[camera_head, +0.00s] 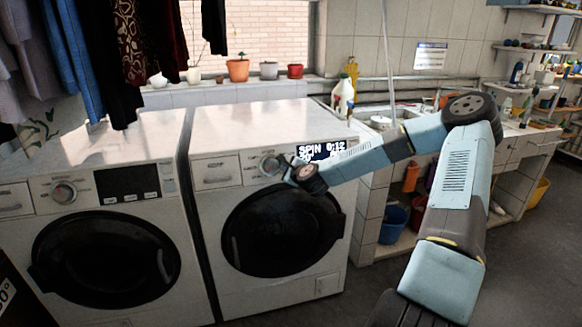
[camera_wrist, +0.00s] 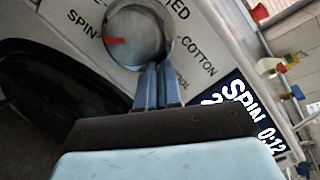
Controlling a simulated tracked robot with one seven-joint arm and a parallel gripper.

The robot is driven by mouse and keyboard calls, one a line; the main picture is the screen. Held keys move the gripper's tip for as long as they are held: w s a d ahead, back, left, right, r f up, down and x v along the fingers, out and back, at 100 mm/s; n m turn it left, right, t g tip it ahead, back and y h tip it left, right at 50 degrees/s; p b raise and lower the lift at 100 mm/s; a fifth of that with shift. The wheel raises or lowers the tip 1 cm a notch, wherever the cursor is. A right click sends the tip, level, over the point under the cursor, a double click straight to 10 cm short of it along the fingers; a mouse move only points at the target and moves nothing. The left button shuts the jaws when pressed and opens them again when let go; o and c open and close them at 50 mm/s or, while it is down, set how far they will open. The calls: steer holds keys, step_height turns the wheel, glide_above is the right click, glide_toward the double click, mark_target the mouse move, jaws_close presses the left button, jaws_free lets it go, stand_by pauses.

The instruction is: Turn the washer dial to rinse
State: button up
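The washer dial (camera_wrist: 138,36) is a round silver knob on the right-hand washer (camera_head: 210,198). Its red mark points left at the word SPIN. Labels around it include COTTON and one ending in "TED"; other labels are cut off or hidden, and I cannot read RINSE. The dial also shows in the head view (camera_head: 268,165). The washer's display (camera_wrist: 248,115) reads SPIN 0:12. My gripper (camera_wrist: 156,70) has its two fingers together, with nothing seen between them. Its tips are at the dial's lower right rim; I cannot tell if they touch it.
A second washer (camera_head: 85,205) with its own dial stands at the left. Clothes (camera_head: 150,35) hang above it. A white bottle (camera_head: 343,95) stands behind the right washer's top, near the sink. Pots (camera_head: 238,70) line the window sill. A blue bucket (camera_head: 393,222) sits below the counter.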

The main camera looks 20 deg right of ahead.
mark_target(269, 169)
steer(key=shift+o, duration=0.2)
steer(key=a, duration=0.5)
steer(key=shift+s+a+f, duration=0.1)
steer(key=shift+s+a, duration=0.1)
steer(key=shift+a, duration=0.05)
steer(key=o, duration=0.3)
steer(key=d, duration=0.3)
steer(key=shift+w+d, duration=0.15)
steer(key=shift+d, duration=0.05)
steer(key=o, duration=0.5)
steer(key=shift+s+d+r, duration=0.3)
steer(key=shift+s+d, duration=0.25)
steer(key=shift+s, duration=0.05)
steer(key=shift+c, duration=0.2)
steer(key=o, duration=0.6)
steer(key=shift+v, duration=1)
steer(key=shift+c, duration=0.2)
steer(key=s+d+r, duration=0.1)
steer(key=s+r, duration=0.5)
steer(key=s, duration=0.4)
steer(key=shift+d+r, duration=0.25)
steer(key=shift+d, duration=0.15)
steer(key=shift+s, duration=0.1)
